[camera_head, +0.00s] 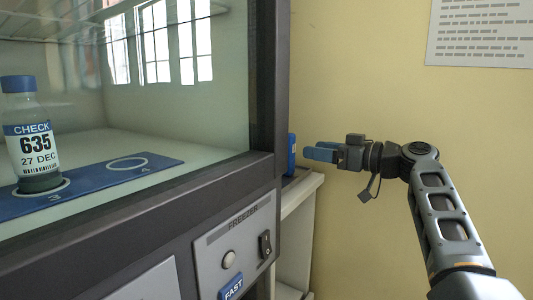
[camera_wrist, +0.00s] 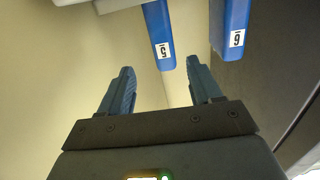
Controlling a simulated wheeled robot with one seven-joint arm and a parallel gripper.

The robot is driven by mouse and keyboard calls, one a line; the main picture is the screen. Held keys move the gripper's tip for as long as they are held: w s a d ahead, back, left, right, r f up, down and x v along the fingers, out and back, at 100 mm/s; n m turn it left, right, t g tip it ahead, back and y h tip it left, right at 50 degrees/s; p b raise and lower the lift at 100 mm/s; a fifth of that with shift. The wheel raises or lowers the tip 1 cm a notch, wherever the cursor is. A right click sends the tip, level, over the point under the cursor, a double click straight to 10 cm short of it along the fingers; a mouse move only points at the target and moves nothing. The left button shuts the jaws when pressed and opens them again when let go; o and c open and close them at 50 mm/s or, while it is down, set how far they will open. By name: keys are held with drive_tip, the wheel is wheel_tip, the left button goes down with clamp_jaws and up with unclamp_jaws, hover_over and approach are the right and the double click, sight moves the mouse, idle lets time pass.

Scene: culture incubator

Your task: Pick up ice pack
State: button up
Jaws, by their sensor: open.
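Two blue ice packs show in the wrist view. One (camera_wrist: 158,32) has a white label that seems to read 5. The other (camera_wrist: 231,28) has a label that looks like 6 and stands to the right by a dark panel. In the head view a blue pack (camera_head: 291,153) stands on the shelf at the incubator's right edge, mostly hidden. My gripper (camera_head: 308,152) points left at it from close by. In the wrist view my gripper (camera_wrist: 160,68) has its blue fingers apart and nothing between them. The pack labelled 5 lies ahead of the gap.
The incubator (camera_head: 268,80) fills the left, with a glass front and a freezer switch panel (camera_head: 238,245). Behind the glass, a labelled bottle (camera_head: 33,150) stands on a blue mat (camera_head: 110,184). A pale shelf (camera_head: 303,190) runs beside it. The yellow wall lies behind my arm.

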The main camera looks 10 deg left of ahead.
sight(294, 135)
drive_tip(key=shift+n, duration=0.4)
drive_tip(key=a+r, duration=0.1)
drive_tip(key=w+a+r, duration=0.1)
drive_tip(key=a, duration=0.1)
drive_tip(key=shift+a+r, duration=0.15)
drive_tip(key=shift+r, duration=0.2)
drive_tip(key=shift+b+x, duration=0.85)
drive_tip(key=shift+x, duration=2.1)
drive_tip(key=shift+s, duration=0.1)
drive_tip(key=c, duration=1.1)
clamp_jaws()
drive_tip(key=shift+r, duration=0.15)
